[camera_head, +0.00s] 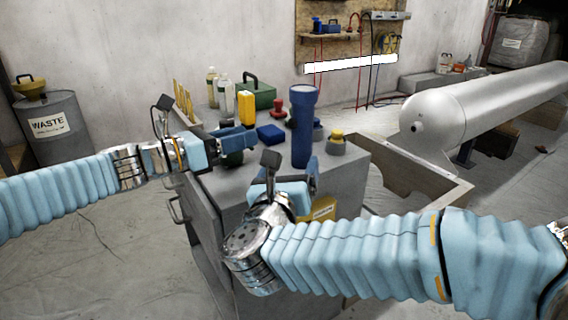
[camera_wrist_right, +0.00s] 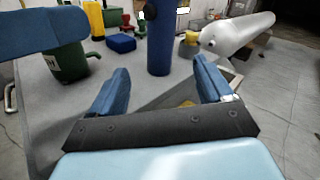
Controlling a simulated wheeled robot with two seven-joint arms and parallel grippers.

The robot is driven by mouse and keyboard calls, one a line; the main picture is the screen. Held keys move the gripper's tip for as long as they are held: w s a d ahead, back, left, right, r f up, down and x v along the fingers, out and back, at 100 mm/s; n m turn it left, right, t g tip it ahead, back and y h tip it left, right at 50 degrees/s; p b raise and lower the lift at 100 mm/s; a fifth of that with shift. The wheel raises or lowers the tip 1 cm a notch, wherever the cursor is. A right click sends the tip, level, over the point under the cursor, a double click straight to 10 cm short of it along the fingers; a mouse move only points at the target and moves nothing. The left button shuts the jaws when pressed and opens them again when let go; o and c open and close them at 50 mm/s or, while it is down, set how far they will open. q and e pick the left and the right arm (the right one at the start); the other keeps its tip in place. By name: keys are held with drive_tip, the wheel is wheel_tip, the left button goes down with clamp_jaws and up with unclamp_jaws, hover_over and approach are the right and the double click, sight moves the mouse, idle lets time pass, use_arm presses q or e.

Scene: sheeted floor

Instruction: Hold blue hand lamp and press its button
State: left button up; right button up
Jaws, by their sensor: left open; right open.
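The blue hand lamp (camera_head: 302,128) stands upright on the grey cabinet top, its wide head up. My left gripper (camera_head: 235,138) is open, to the left of the lamp, above a dark green mug (camera_wrist_right: 66,64). Its blue finger (camera_wrist_right: 38,32) shows at the wrist view's upper left.
A large grey tank (camera_head: 450,110) lies further right.

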sight(304, 134)
drive_tip(key=w+m, duration=0.1)
drive_tip(key=w, duration=0.3)
drive_tip(key=w+d+m+h, duration=0.1)
drive_tip(key=w, duration=0.4)
drive_tip(key=w+d+r+m, duration=0.1)
drive_tip(key=w, duration=0.4)
drive_tip(key=shift+d+m+h, duration=0.25)
drive_tip(key=shift+m+h, duration=0.15)
drive_tip(key=c, duration=1.1)
use_arm(q)
clamp_jaws()
use_arm(e)
drive_tip(key=shift+c, duration=0.3)
idle(2.0)
